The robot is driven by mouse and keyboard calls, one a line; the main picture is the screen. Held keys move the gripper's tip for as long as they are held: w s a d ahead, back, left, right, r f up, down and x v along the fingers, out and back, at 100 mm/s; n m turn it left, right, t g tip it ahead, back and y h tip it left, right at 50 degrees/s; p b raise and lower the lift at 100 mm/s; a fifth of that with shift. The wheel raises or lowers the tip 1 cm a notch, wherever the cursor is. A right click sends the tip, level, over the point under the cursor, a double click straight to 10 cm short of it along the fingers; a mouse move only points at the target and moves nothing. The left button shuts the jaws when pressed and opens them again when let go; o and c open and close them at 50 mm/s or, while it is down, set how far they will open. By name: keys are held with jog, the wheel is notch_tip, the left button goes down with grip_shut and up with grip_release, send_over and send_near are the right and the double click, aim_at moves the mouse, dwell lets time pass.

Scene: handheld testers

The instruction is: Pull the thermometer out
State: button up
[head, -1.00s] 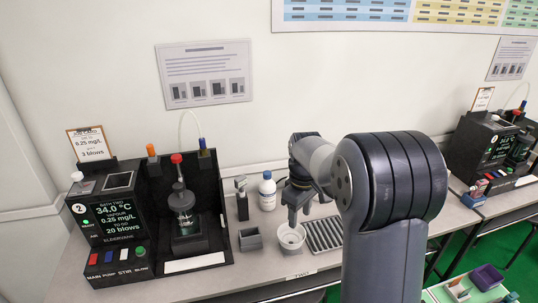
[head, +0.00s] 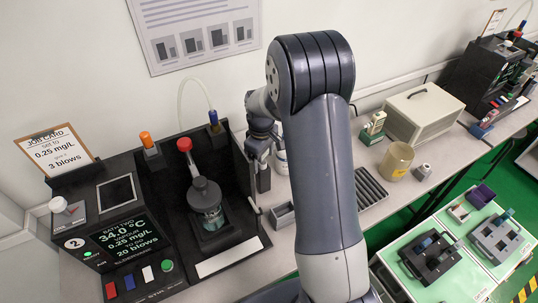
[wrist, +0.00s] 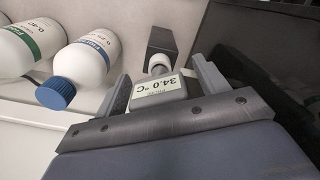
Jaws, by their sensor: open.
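The thermometer, a small grey handheld unit with a pale display reading 34.0 °C, shows in the wrist view (wrist: 158,90). A white neck joins it to a dark block holder (wrist: 163,42). My gripper (wrist: 162,85) is open, with one finger on each side of the thermometer; I cannot tell whether either finger touches it. In the head view my gripper (head: 258,153) is over the dark holder (head: 264,181), just right of the black bath station. There my gripper mostly hides the thermometer.
The black bath station (head: 120,235) with its jar (head: 208,205) and red-topped stirrer stands close on the left. Two white bottles, one blue-capped (wrist: 92,60), stand beside the holder. A small grey box (head: 283,217) and ribbed tray (head: 369,188) lie to the right.

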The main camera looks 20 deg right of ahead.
jog(key=c, duration=1.4)
jog(key=shift+r, duration=0.15)
jog(key=shift+c, duration=0.5)
